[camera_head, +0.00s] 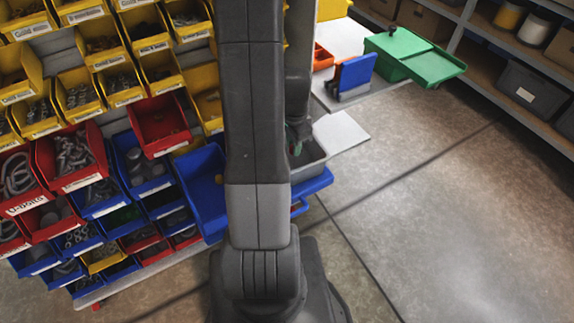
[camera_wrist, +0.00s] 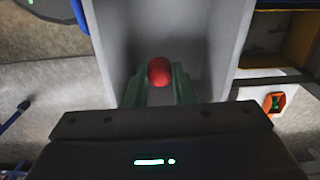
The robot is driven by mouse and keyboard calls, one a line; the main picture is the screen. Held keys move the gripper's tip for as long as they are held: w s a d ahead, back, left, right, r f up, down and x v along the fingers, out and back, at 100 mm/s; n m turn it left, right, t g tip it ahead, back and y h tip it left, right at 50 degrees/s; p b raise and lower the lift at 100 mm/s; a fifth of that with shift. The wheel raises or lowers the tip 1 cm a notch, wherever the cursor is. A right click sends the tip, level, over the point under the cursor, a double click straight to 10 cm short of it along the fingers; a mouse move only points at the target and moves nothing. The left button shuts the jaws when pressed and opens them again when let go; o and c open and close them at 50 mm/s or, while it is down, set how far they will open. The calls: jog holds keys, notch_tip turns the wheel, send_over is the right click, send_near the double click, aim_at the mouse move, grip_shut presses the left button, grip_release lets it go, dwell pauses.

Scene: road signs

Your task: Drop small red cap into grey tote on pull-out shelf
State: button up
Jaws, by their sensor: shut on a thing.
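The small red cap (camera_wrist: 160,71) is between the green fingertips of my gripper (camera_wrist: 159,80) in the wrist view. My gripper is shut on it. The grey tote (camera_wrist: 227,30) lies behind and below the cap in that view, with its walls on both sides of the fingers. In the head view the grey tote (camera_head: 312,160) shows only in part, beside a blue shelf edge (camera_head: 315,183). My arm hides the rest of it. The fingertips (camera_head: 294,140) show at the tote, but the cap cannot be made out there.
A rack of yellow, red and blue bins (camera_head: 75,150) fills the left. A blue bin (camera_head: 203,185) stands just left of my arm. A white panel (camera_head: 341,132) and a green box (camera_head: 410,58) are to the right. Open floor (camera_head: 470,220) lies at the right.

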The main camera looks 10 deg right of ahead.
jog(key=shift+f, duration=0.1)
jog(key=o, duration=1)
notch_tip(320, 180, up, 14)
jog(key=shift+f+p, duration=0.1)
jog(key=shift+p, duration=0.7)
notch_tip(320, 180, down, 14)
jog(key=shift+r+b, duration=0.15)
jog(key=shift+b, duration=0.65)
notch_tip(320, 180, up, 2)
jog(key=shift+p, duration=0.9)
jog(key=shift+r+p, duration=0.45)
jog(key=shift+r, duration=0.25)
